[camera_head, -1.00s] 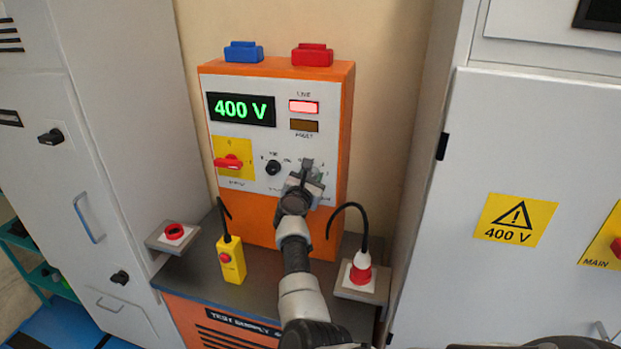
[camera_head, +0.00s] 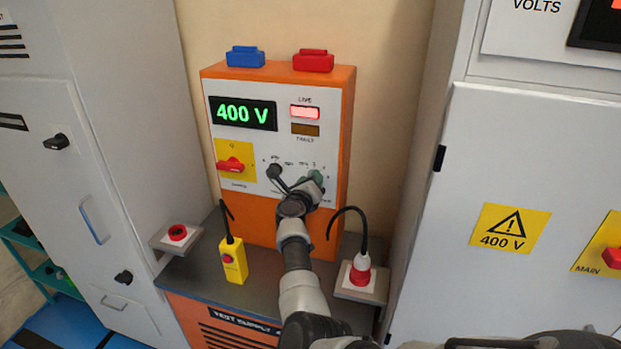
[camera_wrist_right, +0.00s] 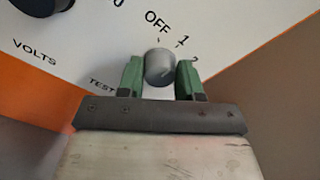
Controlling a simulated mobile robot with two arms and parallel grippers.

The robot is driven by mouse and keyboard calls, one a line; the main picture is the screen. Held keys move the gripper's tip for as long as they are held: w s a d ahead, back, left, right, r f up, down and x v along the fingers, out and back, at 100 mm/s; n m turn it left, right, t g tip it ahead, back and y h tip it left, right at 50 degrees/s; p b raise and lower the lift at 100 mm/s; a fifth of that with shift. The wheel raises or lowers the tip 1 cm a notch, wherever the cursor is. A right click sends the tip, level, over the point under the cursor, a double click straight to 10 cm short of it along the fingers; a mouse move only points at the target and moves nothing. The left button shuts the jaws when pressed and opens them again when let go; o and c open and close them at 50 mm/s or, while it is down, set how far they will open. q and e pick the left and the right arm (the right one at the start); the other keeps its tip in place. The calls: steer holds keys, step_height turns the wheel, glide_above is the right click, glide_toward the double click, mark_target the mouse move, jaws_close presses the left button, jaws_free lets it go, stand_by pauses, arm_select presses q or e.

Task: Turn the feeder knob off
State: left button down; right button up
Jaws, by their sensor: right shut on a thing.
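The grey knob (camera_wrist_right: 160,67) on the white panel face (camera_wrist_right: 230,25) has OFF, 1 and 2 printed around it; I take it as the feeder knob. In the wrist view my right gripper (camera_wrist_right: 160,80) has one green finger on each side of the knob and is shut on it. Which mark the knob points at is not clear. In the head view the right gripper (camera_head: 314,180) is at the lower right of the panel on the orange test supply cabinet (camera_head: 346,110) and mostly hides this knob. My left gripper is not in view.
A black volts knob (camera_head: 274,171) sits left of my gripper. A red switch on a yellow plate (camera_head: 249,150) is further left. The display (camera_head: 243,113) reads 400 V and the live lamp (camera_head: 304,111) is lit.

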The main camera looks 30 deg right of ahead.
steer(key=shift+f+n+p, duration=0.1)
steer(key=shift+n+p, duration=1.35)
steer(key=shift+n, duration=2.75)
steer(key=o, duration=0.9)
